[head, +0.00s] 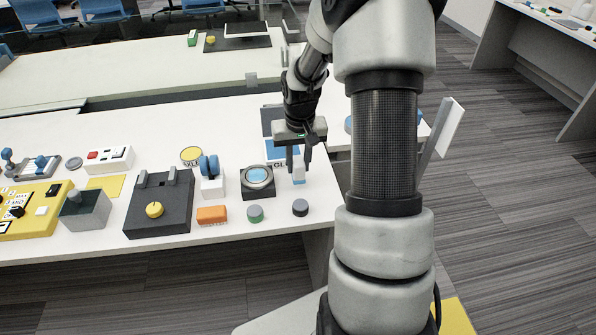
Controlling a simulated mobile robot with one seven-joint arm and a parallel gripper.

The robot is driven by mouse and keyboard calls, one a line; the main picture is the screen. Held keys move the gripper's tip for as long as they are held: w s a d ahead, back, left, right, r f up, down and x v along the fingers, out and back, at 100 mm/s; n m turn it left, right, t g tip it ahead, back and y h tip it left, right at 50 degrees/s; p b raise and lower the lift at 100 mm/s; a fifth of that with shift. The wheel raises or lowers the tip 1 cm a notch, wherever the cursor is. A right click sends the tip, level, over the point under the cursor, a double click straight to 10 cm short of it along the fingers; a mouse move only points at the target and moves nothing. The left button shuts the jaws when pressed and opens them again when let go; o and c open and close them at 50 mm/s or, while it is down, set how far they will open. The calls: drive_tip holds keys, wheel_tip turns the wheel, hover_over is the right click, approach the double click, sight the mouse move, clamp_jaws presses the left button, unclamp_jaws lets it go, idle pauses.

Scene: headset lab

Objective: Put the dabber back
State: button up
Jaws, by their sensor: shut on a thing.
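My gripper (299,164) points down near the right end of the white table.
A blue-wheeled white stand (211,177) and a dark box with a yellow knob (161,207) are further left.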

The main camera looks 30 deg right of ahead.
sight(299, 164)
drive_tip(key=shift+f, duration=1.2)
drive_tip(key=shift+f+b, duration=0.2)
drive_tip(key=shift+b, duration=0.1)
drive_tip(key=o, duration=1)
drive_tip(key=shift+c, duration=0.2)
drive_tip(key=shift+r, duration=0.1)
drive_tip(key=r+p, duration=0.1)
drive_tip(key=r, duration=0.3)
drive_tip(key=s+r+p, duration=0.1)
drive_tip(key=r, duration=0.7)
drive_tip(key=shift+s+a+r+p, duration=0.1)
drive_tip(key=shift+s+a+p, duration=0.1)
drive_tip(key=shift+p, duration=0.2)
